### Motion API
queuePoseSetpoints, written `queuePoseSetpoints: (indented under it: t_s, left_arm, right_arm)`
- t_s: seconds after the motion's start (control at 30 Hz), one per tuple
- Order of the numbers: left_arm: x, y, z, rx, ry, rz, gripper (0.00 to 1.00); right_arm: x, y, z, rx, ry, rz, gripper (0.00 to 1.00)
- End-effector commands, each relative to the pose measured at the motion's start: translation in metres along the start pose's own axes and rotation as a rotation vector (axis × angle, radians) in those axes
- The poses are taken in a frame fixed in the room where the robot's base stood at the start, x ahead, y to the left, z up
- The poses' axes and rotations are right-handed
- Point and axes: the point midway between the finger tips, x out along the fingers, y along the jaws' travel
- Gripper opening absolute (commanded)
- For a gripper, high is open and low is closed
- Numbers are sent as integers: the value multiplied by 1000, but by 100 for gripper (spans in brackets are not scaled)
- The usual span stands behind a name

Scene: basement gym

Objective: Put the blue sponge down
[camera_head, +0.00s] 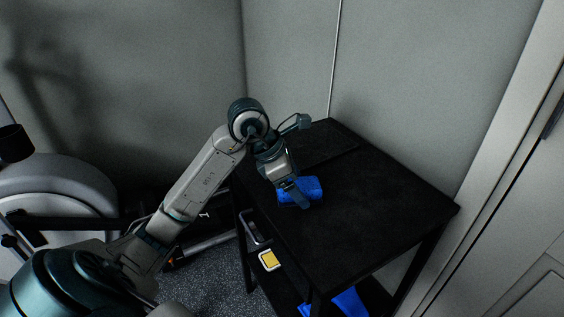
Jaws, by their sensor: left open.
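The blue sponge (313,187) is on the black table top (350,230), towards its left edge. My left gripper (291,192) is over the sponge from above and hides part of it. Its fingers are open, with one finger in front of the sponge. I cannot tell whether the fingers touch it. My right gripper is out of view.
The table stands in a corner by grey walls, with a door at the right. A lower shelf holds a yellow and white item (270,260) and a blue cloth-like thing (345,303). Exercise equipment (70,185) stands at the left. The table's right part is clear.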

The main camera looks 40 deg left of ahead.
Motion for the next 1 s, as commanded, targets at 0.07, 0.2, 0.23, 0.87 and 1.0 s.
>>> queuePoseSetpoints:
  t_s: [0.07,0.2,0.23,0.87,1.0]
  left_arm:
    - [-14,2,0,2,2,7,80]
    - [-40,2,0,3,3,9,80]
    - [-45,2,0,2,3,8,80]
    - [-113,0,0,1,1,2,80]
    - [-113,0,0,0,0,1,80]
  right_arm:
    - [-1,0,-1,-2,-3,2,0]
    - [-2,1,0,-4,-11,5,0]
    - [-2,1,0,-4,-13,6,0]
    - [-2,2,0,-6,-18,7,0]
    - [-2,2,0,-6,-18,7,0]
